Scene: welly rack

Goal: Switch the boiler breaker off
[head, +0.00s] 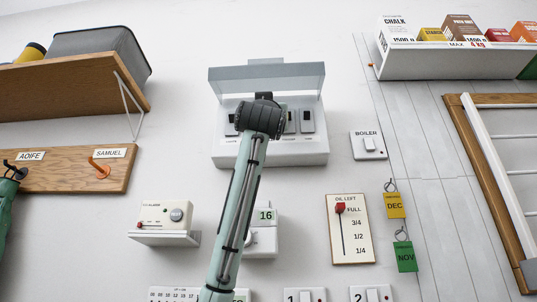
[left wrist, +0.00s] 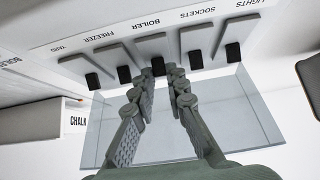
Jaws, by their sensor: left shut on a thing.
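The breaker box (head: 228,155) is on the wall at the centre of the head view. Its clear grey cover (head: 300,78) is raised. The left wrist view shows a row of several black-tipped switches, upside down, labelled yard, freezer, boiler, sockets and lights. The boiler breaker (left wrist: 158,66) is the middle one. My left gripper (left wrist: 163,72) is at it, its fingers close together and shut on its black tip. The fingers partly cover the tip, so its position is hard to tell. In the head view my left wrist hides the middle of the row.
A separate wall switch labelled boiler (head: 369,146) is right of the box. Shelves flank the box at upper left and right.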

